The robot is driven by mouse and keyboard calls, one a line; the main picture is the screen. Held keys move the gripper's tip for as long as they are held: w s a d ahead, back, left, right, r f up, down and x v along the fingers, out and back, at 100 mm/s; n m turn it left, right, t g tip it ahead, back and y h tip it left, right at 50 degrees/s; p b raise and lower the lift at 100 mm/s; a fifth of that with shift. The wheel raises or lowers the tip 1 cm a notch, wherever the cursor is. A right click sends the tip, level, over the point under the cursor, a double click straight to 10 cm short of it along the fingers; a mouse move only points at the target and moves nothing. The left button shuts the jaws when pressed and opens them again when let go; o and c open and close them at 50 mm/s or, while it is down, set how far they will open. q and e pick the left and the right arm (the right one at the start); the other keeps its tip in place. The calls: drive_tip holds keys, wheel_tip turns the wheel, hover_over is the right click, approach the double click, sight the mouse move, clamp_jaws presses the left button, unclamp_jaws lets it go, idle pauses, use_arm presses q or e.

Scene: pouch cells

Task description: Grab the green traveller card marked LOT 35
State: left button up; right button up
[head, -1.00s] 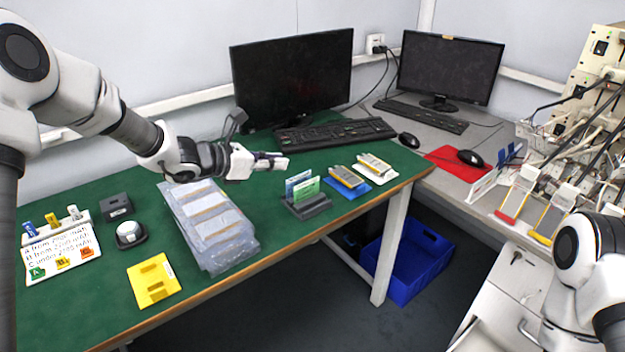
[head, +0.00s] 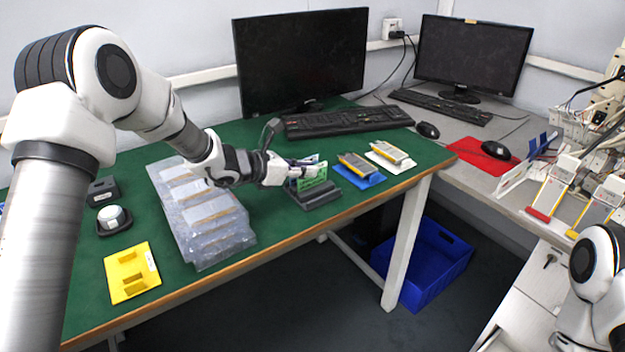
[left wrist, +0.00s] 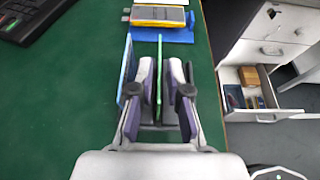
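The green traveller card (head: 315,181) stands upright in the dark card holder (head: 322,197) near the table's front edge. A blue card (left wrist: 127,70) stands beside it. My left gripper (head: 304,173) is at the cards. In the left wrist view, its two fingers (left wrist: 160,95) are apart, one on each side of the green card (left wrist: 159,70), with gaps visible. The left finger sits between the blue and green cards. The lot marking is too small to read. My right gripper is out of view.
Plastic-wrapped pouch cells (head: 207,218) lie stacked left of the holder. A blue tray (head: 372,180) and a white tray (head: 384,163), each with a cell, lie to its right. A keyboard (head: 345,127) and monitor stand behind. A yellow plate (head: 120,285) lies at left.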

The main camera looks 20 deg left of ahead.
use_arm(q)
drive_tip(key=x, duration=0.3)
drive_tip(key=shift+f, duration=0.2)
drive_tip(key=shift+a+r, duration=0.1)
clamp_jaws()
drive_tip(key=shift+r, duration=0.1)
